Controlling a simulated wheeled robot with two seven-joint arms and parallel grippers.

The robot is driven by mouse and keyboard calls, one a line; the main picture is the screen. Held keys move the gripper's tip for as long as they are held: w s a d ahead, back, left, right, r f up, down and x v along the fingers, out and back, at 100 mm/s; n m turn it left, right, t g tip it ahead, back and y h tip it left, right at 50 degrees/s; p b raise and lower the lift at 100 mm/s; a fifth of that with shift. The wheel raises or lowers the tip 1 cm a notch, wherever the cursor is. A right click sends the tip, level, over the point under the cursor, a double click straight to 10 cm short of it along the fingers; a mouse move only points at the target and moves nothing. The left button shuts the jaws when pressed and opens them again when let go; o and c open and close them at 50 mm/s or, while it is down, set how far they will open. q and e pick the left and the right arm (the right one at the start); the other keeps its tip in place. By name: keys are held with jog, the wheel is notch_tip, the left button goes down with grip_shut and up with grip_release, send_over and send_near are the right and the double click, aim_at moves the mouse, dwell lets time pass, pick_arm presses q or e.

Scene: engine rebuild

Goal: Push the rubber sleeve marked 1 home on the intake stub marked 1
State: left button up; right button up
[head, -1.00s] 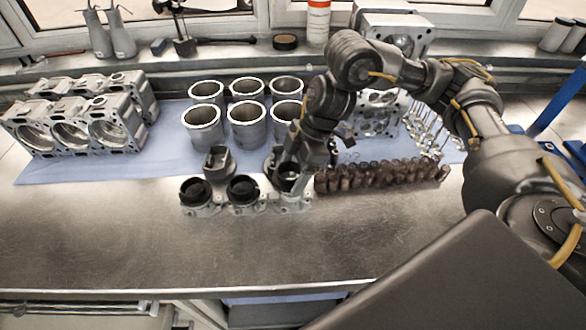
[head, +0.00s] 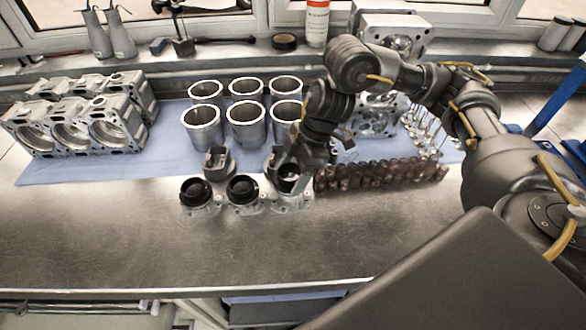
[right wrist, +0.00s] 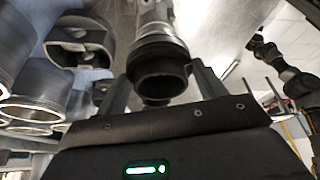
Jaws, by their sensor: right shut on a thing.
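Three pale metal intake stubs stand in a row at the bench's middle. Black rubber sleeves sit on the left stub (head: 202,208) and the middle stub (head: 244,207). My right gripper (head: 289,172) is at the right stub (head: 292,204), shut on a black rubber sleeve. In the right wrist view, the held sleeve (right wrist: 160,72) lies between the fingers, in line with the metal stub (right wrist: 155,14). The sleeve appears to meet the stub, but how far it is on is hidden. No number marks can be read. My left gripper is not in view.
Two pistons stand close behind the stubs, one at the left (head: 218,163). Cylinder liners (head: 246,125) stand on the blue cloth (head: 165,160). A row of brown parts (head: 380,175) lies just right of the gripper. The bench front (head: 180,260) is clear.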

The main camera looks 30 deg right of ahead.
jog(key=shift+f, duration=0.8)
dwell(0.9)
jog(key=shift+f+b, duration=0.25)
jog(key=shift+b, duration=0.05)
jog(key=shift+o, duration=1.3)
jog(key=shift+c, duration=1.2)
